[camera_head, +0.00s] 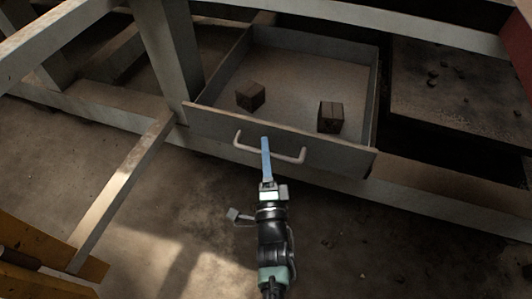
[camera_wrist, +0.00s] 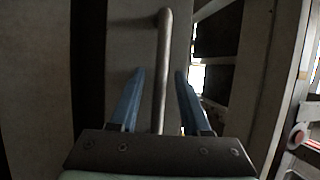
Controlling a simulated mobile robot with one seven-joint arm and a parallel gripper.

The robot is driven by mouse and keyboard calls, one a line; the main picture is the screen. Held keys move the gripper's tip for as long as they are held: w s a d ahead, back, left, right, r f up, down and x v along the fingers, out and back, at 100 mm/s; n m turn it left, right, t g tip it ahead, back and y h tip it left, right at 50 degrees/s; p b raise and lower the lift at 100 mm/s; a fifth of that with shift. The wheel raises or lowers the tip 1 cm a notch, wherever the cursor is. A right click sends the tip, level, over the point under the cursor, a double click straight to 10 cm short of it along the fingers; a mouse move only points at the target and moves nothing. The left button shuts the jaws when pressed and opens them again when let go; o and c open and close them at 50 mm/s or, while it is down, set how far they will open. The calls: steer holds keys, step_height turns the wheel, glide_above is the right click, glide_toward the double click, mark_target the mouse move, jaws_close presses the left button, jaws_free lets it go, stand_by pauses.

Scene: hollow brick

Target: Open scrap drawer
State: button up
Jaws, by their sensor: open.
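The scrap drawer (camera_head: 210,119) is a grey metal tray that stands pulled out of its frame in the head view, its inside visible. Its U-shaped handle (camera_head: 303,158) is on the front panel. In the wrist view the handle bar (camera_wrist: 164,60) runs between the two blue fingers. My gripper (camera_head: 265,140) is at the middle of the handle. In the wrist view my gripper (camera_wrist: 155,78) is open, with a finger on each side of the bar and gaps visible. Two brown blocks lie in the drawer, one left (camera_head: 251,96) and one right (camera_head: 330,117).
A grey metal frame (camera_head: 165,50) surrounds the drawer, with a beam (camera_head: 450,190) along its front right. A slab with dark crumbs (camera_head: 460,85) lies to the right. A yellow part (camera_head: 45,245) is at the lower left. Floor (camera_head: 340,230) in front is mostly clear.

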jaws_close()
stand_by(1.4)
